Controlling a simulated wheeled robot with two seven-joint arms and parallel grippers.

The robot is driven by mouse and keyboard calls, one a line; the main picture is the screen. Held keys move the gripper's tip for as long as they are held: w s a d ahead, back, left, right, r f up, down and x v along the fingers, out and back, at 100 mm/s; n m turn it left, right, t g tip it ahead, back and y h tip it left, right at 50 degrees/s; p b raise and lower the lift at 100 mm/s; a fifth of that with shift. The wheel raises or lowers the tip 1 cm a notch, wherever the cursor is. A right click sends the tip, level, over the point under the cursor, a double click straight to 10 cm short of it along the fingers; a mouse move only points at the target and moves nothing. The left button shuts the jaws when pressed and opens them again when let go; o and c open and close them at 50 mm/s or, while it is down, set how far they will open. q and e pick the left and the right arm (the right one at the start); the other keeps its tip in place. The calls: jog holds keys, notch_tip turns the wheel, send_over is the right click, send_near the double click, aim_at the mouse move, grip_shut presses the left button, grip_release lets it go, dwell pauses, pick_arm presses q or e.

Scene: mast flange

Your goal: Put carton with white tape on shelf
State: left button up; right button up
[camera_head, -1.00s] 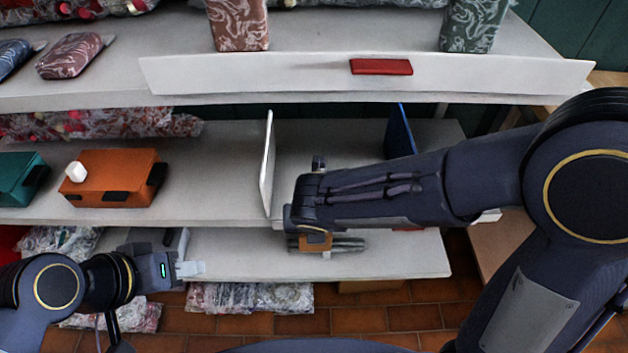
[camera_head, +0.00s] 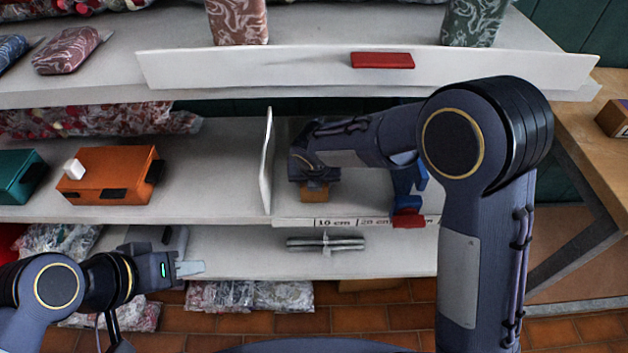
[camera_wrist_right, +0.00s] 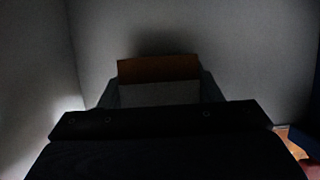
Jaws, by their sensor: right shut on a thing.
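A small brown carton (camera_head: 314,192) is held below my right gripper (camera_head: 312,182), inside the middle-shelf compartment to the right of the white divider (camera_head: 266,165). In the right wrist view the carton (camera_wrist_right: 158,71) shows a brown band above a paler grey-white band, which may be the tape. My right gripper is shut on it; the fingertips are mostly hidden. Whether the carton touches the shelf (camera_head: 225,165) cannot be told. My left gripper (camera_head: 190,268) is low at the left, in front of the lower shelf, and holds nothing visible; its finger gap does not show.
A blue and red object (camera_head: 409,200) stands at the compartment's right, partly behind my arm. A label strip (camera_head: 345,222) runs along the front edge. An orange box (camera_head: 105,175) sits left of the divider. Grey rods (camera_head: 325,243) lie below. Another box (camera_head: 613,118) is on the wooden table.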

jog(key=shift+r, duration=0.1)
jog(key=shift+f, duration=0.25)
jog(key=o, duration=1.1)
jog(key=shift+r, duration=0.1)
jog(key=shift+o, duration=0.2)
